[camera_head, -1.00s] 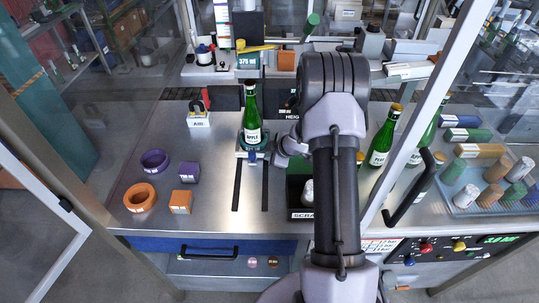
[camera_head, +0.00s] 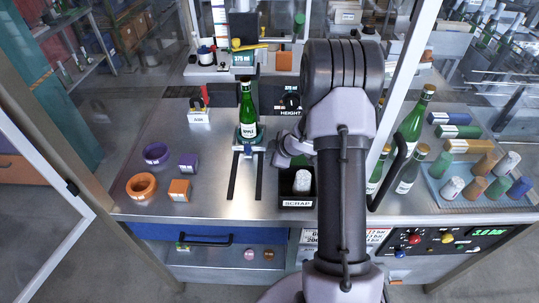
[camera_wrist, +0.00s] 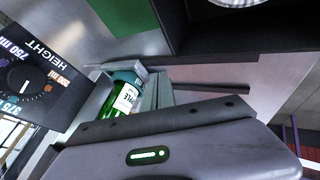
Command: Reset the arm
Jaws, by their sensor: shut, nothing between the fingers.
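My gripper (camera_head: 284,152) is shut and empty in the head view, just right of a green bottle (camera_head: 248,112). My arm covers much of the middle of that view. The bottle stands upright on a small holder (camera_head: 249,143) and has a white label. In the wrist view my gripper's dark body (camera_wrist: 165,135) fills the bottom, with a green light strip on it. The labelled green bottle (camera_wrist: 124,98) shows beyond it, apart from the gripper. The fingertips are hard to make out in both views.
A black SCRAP bin (camera_head: 297,203) holding a pale cylinder stands below my gripper. Purple and orange rings and blocks lie at left. Green bottles (camera_head: 414,118) and a tray of coloured cylinders (camera_head: 470,204) stand at right. A HEIGHT dial (camera_head: 291,101) is behind.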

